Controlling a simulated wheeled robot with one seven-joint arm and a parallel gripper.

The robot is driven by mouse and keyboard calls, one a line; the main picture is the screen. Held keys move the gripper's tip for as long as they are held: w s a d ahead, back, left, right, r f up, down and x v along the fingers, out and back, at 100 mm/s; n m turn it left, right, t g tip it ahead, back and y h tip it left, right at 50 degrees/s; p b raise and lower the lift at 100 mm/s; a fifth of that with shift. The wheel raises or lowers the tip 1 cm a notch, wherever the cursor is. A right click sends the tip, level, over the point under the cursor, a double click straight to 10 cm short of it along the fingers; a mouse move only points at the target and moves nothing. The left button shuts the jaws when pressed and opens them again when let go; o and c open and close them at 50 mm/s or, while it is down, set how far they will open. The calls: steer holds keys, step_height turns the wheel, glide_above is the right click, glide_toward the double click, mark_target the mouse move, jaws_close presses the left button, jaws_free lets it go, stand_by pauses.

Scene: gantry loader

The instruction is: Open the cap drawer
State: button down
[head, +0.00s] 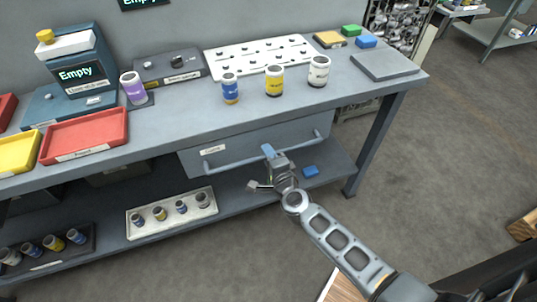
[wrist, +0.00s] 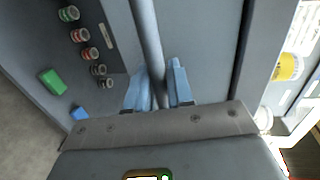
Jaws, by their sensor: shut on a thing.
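The cap drawer (head: 222,143) is a grey drawer with a white label, set under the front edge of the workbench. Its front lies close beneath the tabletop and no drawer inside shows. A long grey bar handle (head: 235,161) runs across the front. My gripper (head: 269,151) is at the right part of this bar. In the wrist view, the blue fingers of my gripper (wrist: 160,88) lie on either side of the handle (wrist: 147,35) and are shut on it. The fingers hide the gripped part of the bar.
The lower shelf (head: 240,192) holds a white tray (head: 172,228) of small jars and a blue block (head: 310,171). Blue, yellow and white jars (head: 274,82) stand near the tabletop's front edge, above the drawer. The floor (head: 250,260) before the bench is open.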

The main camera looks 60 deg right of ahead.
steer(key=shift+s, duration=0.1)
steer(key=f+b+v, duration=0.1)
steer(key=f+v, duration=0.1)
steer(key=v, duration=0.8)
steer(key=f+v, duration=0.2)
steer(key=v, duration=0.8)
steer(key=shift+b+v, duration=0.4)
steer(key=shift+v, duration=0.4)
steer(key=shift+f, duration=0.2)
steer(key=c, duration=1.2)
jaws_free()
steer(key=b+v, duration=0.1)
steer(key=v, duration=0.7)
